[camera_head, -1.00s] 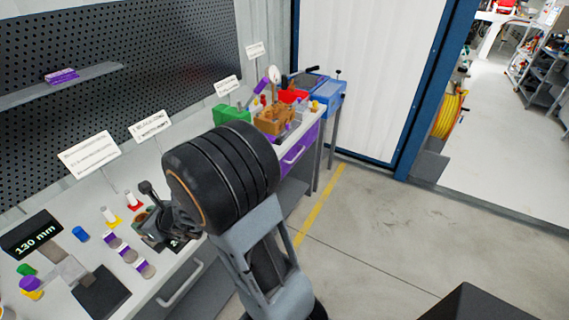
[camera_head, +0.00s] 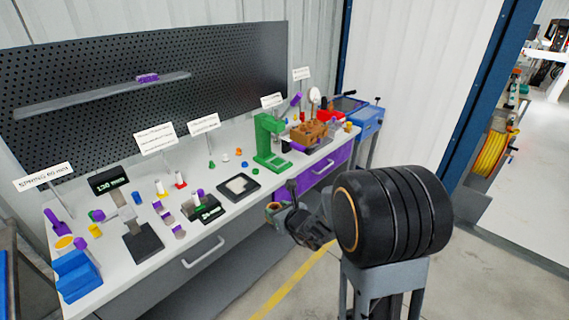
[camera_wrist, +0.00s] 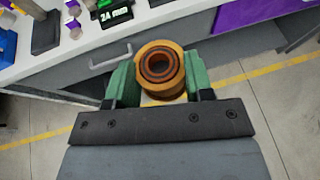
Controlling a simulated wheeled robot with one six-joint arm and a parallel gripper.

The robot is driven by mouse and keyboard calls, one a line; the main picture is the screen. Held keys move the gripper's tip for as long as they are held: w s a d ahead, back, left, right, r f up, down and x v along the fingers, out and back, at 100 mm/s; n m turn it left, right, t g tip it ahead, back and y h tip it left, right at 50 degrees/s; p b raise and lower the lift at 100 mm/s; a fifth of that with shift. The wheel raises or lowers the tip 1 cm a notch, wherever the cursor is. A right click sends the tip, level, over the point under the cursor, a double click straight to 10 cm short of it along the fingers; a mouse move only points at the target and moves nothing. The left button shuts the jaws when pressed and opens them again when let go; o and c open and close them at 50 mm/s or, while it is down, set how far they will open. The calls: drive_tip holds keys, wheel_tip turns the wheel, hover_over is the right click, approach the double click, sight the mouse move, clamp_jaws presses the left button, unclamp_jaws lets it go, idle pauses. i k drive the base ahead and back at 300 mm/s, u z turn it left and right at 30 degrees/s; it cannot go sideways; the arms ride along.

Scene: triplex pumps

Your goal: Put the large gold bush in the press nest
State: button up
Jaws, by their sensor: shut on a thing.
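My gripper (camera_wrist: 160,82) is shut on the large gold bush (camera_wrist: 160,64), a ringed gold piece with a darker orange bore. The bush sits between two green finger pads, its open end facing the wrist camera. In the head view my gripper (camera_head: 275,210) is in front of the bench edge, and a small part of the gold bush (camera_head: 271,208) shows at its tip. A green press (camera_head: 271,140) stands upright on the bench, behind and apart from my gripper. Its nest is too small to make out.
The grey bench (camera_head: 229,213) carries several small coloured parts and a dark square tray (camera_head: 239,187). Brown blocks (camera_head: 312,132) and a blue bin (camera_head: 368,120) stand at its far end. Signs (camera_head: 204,123) rise along the back. Floor is free in front.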

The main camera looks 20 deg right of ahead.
sight(276, 162)
drive_tip(key=z, duration=0.25)
drive_tip(key=i, duration=1.4)
drive_tip(key=u, duration=0.85)
